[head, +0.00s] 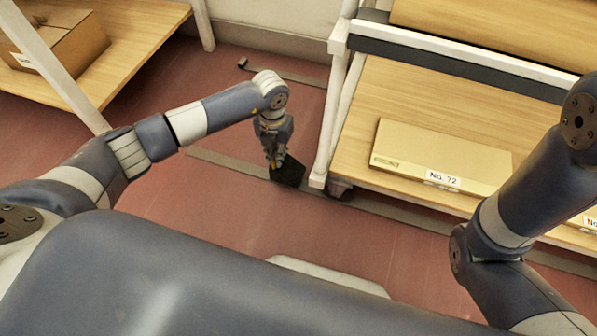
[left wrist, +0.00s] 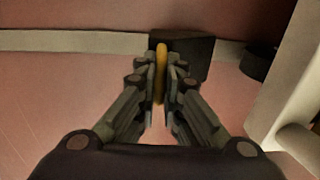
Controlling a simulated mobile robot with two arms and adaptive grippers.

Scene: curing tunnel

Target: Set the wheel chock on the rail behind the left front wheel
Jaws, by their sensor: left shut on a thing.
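The wheel chock (head: 290,173) is a dark block with a yellow handle (left wrist: 160,72). My left gripper (head: 274,156) points down and is shut on that handle, which stands between its fingers in the left wrist view (left wrist: 160,88). The chock (left wrist: 197,52) overlaps the flat grey rail (left wrist: 75,41); I cannot tell whether it rests on it. The dark front wheel (head: 340,189) sits under the cart's near left corner, to the right of the chock. A gap with bare rail shows between chock and wheel (left wrist: 258,62). My right gripper is out of view.
The cart's white post (head: 325,150) rises close to the right of my left gripper. Its wooden shelf (head: 365,115) carries a flat box labelled No. 72 (head: 440,155). Another wooden shelf (head: 130,30) with a carton (head: 65,50) stands at upper left.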

